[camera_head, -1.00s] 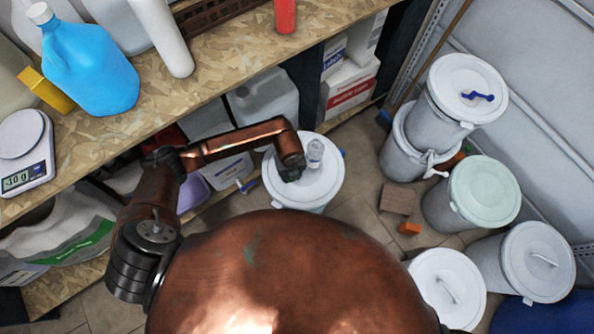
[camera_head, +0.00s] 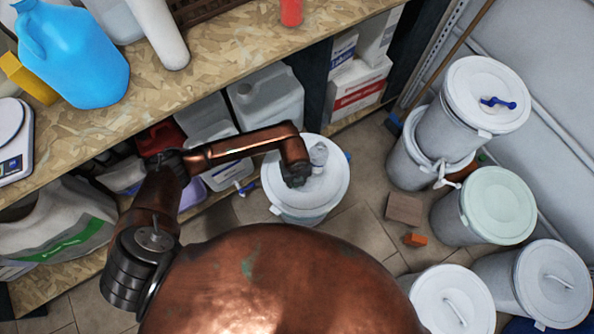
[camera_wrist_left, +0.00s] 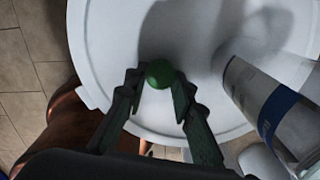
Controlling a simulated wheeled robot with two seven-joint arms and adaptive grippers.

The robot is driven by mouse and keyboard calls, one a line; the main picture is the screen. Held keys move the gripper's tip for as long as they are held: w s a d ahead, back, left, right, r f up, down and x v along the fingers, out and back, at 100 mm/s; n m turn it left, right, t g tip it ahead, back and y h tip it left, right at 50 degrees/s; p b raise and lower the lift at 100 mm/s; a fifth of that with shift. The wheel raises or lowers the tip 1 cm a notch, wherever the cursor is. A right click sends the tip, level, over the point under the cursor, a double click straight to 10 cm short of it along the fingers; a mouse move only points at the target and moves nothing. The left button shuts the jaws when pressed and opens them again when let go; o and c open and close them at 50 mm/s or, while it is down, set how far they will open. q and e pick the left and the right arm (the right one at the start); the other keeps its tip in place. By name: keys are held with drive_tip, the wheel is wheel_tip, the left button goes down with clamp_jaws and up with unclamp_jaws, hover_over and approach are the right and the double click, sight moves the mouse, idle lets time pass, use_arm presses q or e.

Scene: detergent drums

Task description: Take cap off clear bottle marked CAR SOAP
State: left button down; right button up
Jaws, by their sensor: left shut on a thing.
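My left gripper (camera_head: 295,180) is low over the white lid of a drum (camera_head: 330,185). A small pale clear bottle (camera_head: 319,154) is on that lid, just beyond the gripper. In the left wrist view, the two dark green fingers of the gripper (camera_wrist_left: 158,86) are shut on a small round green cap (camera_wrist_left: 159,72) above the lid. A greyish bottle with a blue label band (camera_wrist_left: 270,98) is at the right, apart from the fingers and partly cut off. Its label text is not readable. My right gripper is not in view.
A wooden shelf (camera_head: 215,55) with a blue jug (camera_head: 75,55) and a scale is at upper left. Jugs and boxes (camera_head: 358,88) stand below it. Several lidded drums (camera_head: 485,95) stand at the right. A brown block (camera_head: 404,208) and an orange block (camera_head: 416,240) lie on the floor.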

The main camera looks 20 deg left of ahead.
use_arm(q)
drive_tip(key=shift+f, duration=0.1)
drive_tip(key=c, duration=1.6)
unclamp_jaws()
